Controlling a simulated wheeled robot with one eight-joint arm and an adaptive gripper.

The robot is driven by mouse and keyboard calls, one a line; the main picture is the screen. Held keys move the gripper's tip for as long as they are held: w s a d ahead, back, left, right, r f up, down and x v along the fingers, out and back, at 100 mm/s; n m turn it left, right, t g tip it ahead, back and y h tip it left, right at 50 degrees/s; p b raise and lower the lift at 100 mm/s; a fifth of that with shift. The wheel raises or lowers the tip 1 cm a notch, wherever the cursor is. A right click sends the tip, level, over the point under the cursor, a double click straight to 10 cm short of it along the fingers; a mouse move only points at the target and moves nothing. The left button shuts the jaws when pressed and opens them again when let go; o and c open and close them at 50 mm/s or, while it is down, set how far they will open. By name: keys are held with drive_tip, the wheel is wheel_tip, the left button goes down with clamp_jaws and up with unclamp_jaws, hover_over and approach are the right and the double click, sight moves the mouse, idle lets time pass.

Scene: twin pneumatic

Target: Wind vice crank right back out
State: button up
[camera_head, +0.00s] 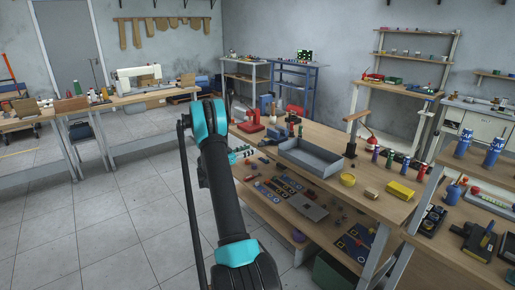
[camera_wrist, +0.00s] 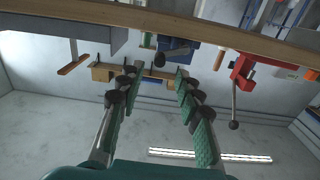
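In the wrist view, which looks upside down, a red metal device (camera_wrist: 243,70) stands at the upper right by the wooden bench edge. A thin grey lever with a dark ball knob (camera_wrist: 234,125) extends from it. I cannot tell whether this is the vice and its crank. My gripper (camera_wrist: 158,73) is open and empty, its two green-padded fingers well apart. The red device is right of the fingers and apart from them. In the head view a red device (camera_head: 250,132) sits at the bench's left end.
The tiled floor to the left is clear. Another dark knob (camera_wrist: 174,57) shows beyond my fingers.

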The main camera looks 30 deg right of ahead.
sight(261, 144)
drive_tip(key=d, duration=0.6)
drive_tip(key=shift+w+d, duration=0.15)
drive_tip(key=shift+w, duration=0.1)
clamp_jaws()
